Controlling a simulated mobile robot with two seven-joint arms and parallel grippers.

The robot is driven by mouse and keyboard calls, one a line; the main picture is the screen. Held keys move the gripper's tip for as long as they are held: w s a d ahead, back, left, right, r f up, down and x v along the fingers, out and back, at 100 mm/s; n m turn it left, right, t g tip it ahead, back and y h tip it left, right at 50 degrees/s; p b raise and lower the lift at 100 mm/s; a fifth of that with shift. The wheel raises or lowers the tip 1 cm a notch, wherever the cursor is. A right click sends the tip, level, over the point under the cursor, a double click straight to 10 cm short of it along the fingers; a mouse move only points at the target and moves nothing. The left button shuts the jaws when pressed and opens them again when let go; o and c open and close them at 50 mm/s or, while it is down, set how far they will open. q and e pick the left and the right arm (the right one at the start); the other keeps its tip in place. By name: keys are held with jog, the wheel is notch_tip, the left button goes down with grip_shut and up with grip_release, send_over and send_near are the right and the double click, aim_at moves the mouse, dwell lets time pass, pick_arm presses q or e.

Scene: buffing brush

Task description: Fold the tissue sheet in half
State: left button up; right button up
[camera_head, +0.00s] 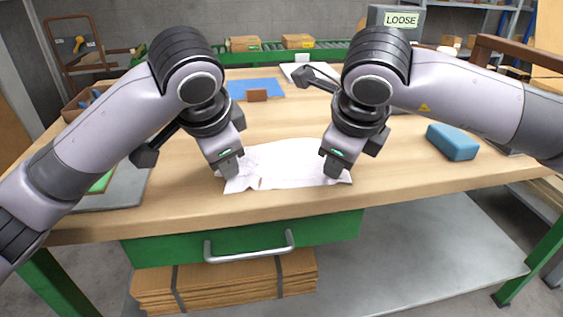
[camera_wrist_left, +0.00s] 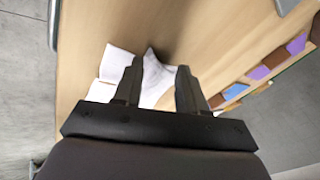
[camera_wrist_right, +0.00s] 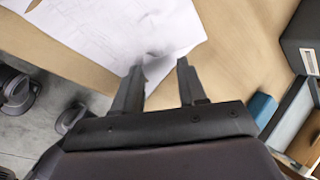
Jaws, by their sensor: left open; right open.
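The white tissue sheet (camera_head: 290,160) lies near the front edge of the wooden table. Its left part looks crumpled and creased, and the right part looks flatter. My left gripper (camera_head: 230,172) is open, pointing down at the sheet's left end; in the left wrist view a raised, creased part of the sheet (camera_wrist_left: 118,62) shows by and between the fingers (camera_wrist_left: 158,70).
A blue block (camera_head: 452,142) sits on the table to the right. A blue mat (camera_head: 255,86) and a small brown block (camera_head: 257,95) lie behind the sheet. A grey board (camera_head: 122,190) lies at the left. The tabletop between sheet and mat is clear.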

pick_arm(q)
jog(key=shift+s+d+f, duration=0.1)
jog(key=shift+f, duration=0.1)
pick_arm(e)
jog(key=shift+s+f, duration=0.15)
jog(key=shift+f, duration=0.1)
